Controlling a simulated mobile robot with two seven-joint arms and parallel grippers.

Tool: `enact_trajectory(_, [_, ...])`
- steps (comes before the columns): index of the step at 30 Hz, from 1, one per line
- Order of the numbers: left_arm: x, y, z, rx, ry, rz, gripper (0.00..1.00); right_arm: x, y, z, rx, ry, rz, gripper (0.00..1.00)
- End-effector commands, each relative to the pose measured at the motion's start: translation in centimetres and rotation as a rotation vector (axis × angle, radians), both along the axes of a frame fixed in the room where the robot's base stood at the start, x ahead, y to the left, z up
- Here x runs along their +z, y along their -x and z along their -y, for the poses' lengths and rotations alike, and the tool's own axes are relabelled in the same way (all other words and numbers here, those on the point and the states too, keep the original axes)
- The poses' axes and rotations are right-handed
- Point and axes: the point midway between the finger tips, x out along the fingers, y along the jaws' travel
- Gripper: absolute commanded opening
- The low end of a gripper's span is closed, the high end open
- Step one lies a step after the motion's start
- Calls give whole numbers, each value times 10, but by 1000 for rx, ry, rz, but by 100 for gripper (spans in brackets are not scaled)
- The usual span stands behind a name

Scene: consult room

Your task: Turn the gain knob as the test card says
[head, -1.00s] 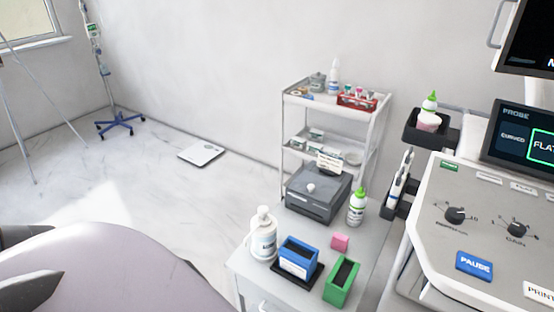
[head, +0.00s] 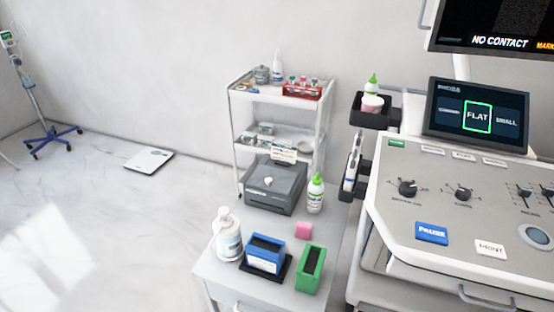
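The gain knob (head: 463,194) is a black round knob on the grey sloping panel of the ultrasound console (head: 400,232) at the right. Its scale marks are too small to read now. A similar black knob (head: 408,188) sits to its left. A small white card (head: 283,153) stands on the grey box on the cart; its print is too small to read, and I cannot tell whether it is the test card. Neither of my grippers is in view.
The console has a blue PAUSE button (head: 432,233), a white PRINT button (head: 490,248), sliders and a touch screen (head: 478,117) showing FLAT framed in green. The upper monitor (head: 500,30) reads NO CONTACT. A cart (head: 222,275) with bottles and blue and green holders stands left.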

Motion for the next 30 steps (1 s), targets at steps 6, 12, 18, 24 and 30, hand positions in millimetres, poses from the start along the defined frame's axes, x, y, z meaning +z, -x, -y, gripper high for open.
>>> enact_trajectory(6, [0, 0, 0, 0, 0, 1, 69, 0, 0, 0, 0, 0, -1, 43])
enact_trajectory(12, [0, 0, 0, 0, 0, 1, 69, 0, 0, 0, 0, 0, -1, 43])
enact_trajectory(18, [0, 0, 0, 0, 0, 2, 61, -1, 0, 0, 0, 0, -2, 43])
enact_trajectory(24, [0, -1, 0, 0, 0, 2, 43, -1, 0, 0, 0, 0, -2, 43])
enact_trajectory(30, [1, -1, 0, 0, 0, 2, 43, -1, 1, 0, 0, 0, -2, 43])
